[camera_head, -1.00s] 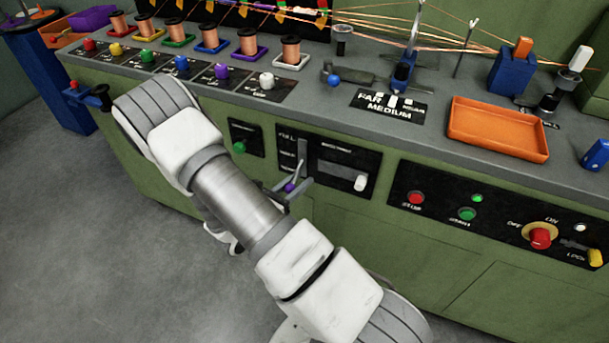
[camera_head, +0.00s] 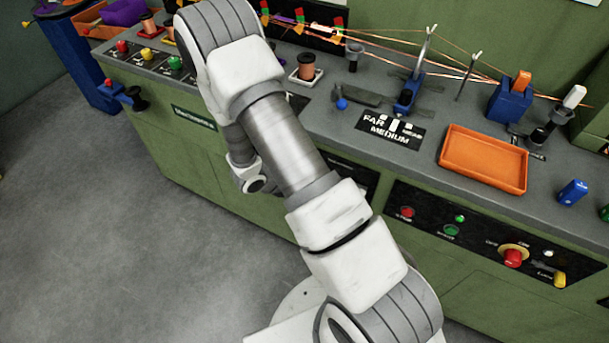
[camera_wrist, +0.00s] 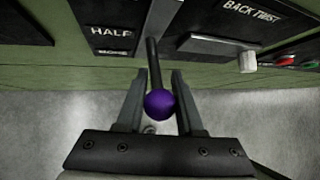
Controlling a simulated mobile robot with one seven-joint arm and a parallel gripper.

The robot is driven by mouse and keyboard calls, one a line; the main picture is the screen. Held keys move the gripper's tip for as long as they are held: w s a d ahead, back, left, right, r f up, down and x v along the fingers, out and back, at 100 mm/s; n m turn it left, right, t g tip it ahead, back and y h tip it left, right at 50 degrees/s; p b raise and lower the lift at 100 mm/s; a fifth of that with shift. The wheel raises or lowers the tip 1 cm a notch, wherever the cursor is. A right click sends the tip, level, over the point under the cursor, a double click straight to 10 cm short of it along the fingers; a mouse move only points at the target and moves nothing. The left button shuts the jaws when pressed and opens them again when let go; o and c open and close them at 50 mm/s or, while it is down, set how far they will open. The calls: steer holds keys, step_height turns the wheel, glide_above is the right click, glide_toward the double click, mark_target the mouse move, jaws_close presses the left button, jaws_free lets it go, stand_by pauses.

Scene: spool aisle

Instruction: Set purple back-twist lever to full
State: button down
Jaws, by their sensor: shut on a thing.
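The purple lever knob (camera_wrist: 160,103) shows in the wrist view between the two fingers of my gripper (camera_wrist: 155,95). Its dark rod (camera_wrist: 153,65) runs up to the panel slot. My gripper is shut on the lever at the knob. The lever's scale plate (camera_wrist: 112,37) shows the word HALF and a partly readable word below it; the upper part of the scale is out of view. The back twist plate (camera_wrist: 245,15) is to the right. In the head view my arm hides the lever and my gripper.
A white knob (camera_wrist: 247,63) sticks out right of the lever. In the head view the panel with red and green buttons (camera_head: 450,231) is further right. An orange tray (camera_head: 484,158) and a blue stand (camera_head: 508,103) are on the bench top. Open floor lies at the left.

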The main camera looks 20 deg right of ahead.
steer(key=shift+r+g+y+p, duration=0.6)
steer(key=shift+y+p, duration=0.3)
steer(key=shift+p, duration=0.7)
steer(key=shift+w, duration=0.1)
steer(key=c, duration=0.5)
jaws_free()
steer(key=shift+d, duration=0.1)
steer(key=shift+c, duration=0.2)
steer(key=p+v, duration=0.3)
steer(key=v, duration=1.4)
steer(key=shift+r, duration=0.25)
